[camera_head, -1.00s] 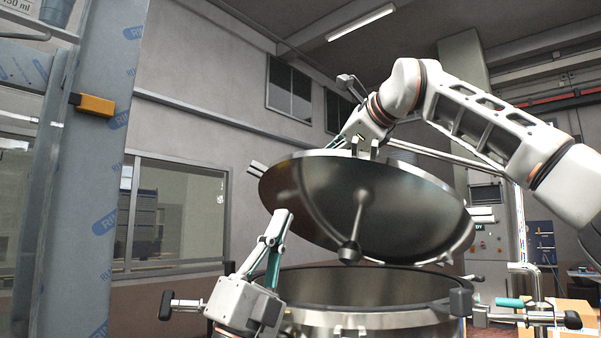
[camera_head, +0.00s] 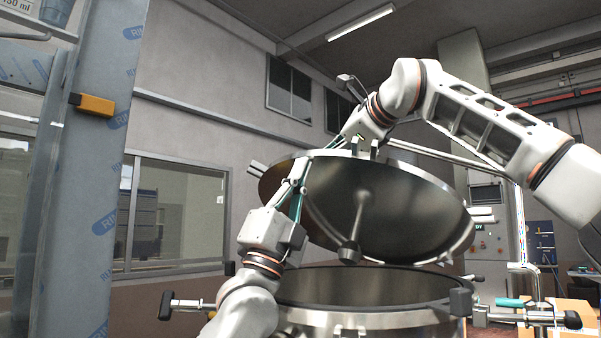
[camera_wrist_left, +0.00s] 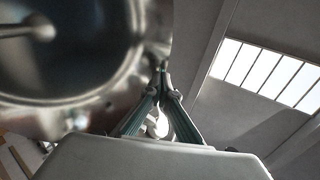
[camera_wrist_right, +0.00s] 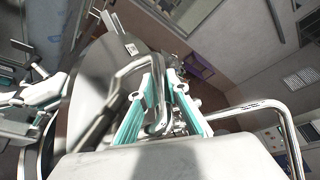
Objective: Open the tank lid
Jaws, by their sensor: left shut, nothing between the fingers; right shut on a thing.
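The tank lid (camera_head: 400,210) is a shiny metal dome, raised and tilted above the tank, with its hollow underside and a central rod facing me. The tank (camera_head: 360,322) stands below with its round mouth open. My left gripper (camera_head: 300,163) is shut and empty, pointing up at the lid's left rim; I cannot tell whether it touches. In the left wrist view its closed fingertips (camera_wrist_left: 163,70) are beside the lid's rim (camera_wrist_left: 155,50). My right gripper (camera_wrist_right: 164,80) is shut on the lid handle (camera_wrist_right: 118,82), a bent metal bar; in the head view the lid partly hides this grip.
Clamps with dark knobs stick out around the tank's rim, one at the left (camera_head: 166,305) and one at the right (camera_head: 572,320). A wrapped column (camera_head: 85,200) stands at the left. Cardboard boxes (camera_head: 575,308) lie at the lower right. A wall with windows is behind.

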